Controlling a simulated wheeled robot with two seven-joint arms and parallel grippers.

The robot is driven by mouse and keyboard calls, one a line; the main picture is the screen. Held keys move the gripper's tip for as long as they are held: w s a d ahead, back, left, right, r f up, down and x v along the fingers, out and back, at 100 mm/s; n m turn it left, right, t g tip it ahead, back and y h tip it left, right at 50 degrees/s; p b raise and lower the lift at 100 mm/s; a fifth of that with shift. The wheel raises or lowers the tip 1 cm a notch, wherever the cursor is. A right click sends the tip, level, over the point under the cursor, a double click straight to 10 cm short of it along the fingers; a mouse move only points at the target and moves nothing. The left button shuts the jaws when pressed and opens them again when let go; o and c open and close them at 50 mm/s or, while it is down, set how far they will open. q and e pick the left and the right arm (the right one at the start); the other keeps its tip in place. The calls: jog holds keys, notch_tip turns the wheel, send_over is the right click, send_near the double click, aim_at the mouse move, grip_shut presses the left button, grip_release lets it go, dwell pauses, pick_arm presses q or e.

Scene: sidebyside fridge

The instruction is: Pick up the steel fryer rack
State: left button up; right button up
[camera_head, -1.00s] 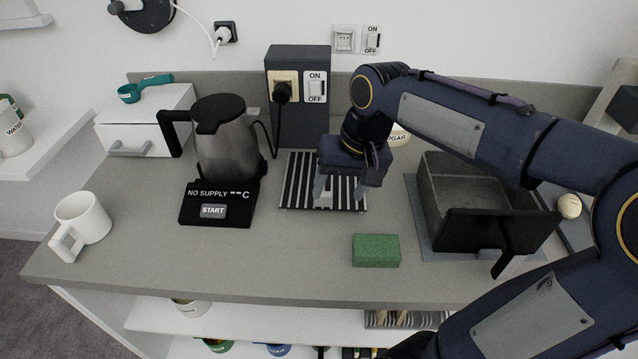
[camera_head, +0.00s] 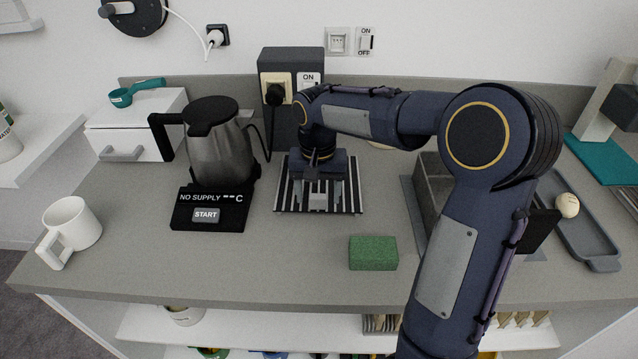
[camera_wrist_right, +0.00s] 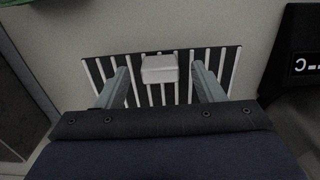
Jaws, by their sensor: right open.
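The steel fryer rack (camera_head: 349,196) lies flat on the counter between the kettle and the sink, a dark rectangle with pale bars. A small pale block (camera_wrist_right: 160,69) sits at the middle of its bars; in the head view it shows just below the gripper. My right gripper (camera_head: 318,190) points down over the middle of the rack. In the wrist view its two fingers (camera_wrist_right: 160,80) are apart, one on each side of the block, with gaps to it. Whether the fingertips touch the bars cannot be told. My left gripper is not in view.
A kettle (camera_head: 218,150) on its black base stands left of the rack. A dark socket box (camera_head: 290,125) stands behind it. A green sponge (camera_head: 373,253) lies in front right, and a sink (camera_head: 428,190) is on the right. A white mug (camera_head: 72,222) stands far left.

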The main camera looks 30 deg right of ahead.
jog(key=shift+f, duration=0.4)
jog(key=shift+c, duration=0.3)
jog(key=c, duration=1.1)
jog(key=shift+r, duration=0.1)
jog(key=shift+c, duration=0.2)
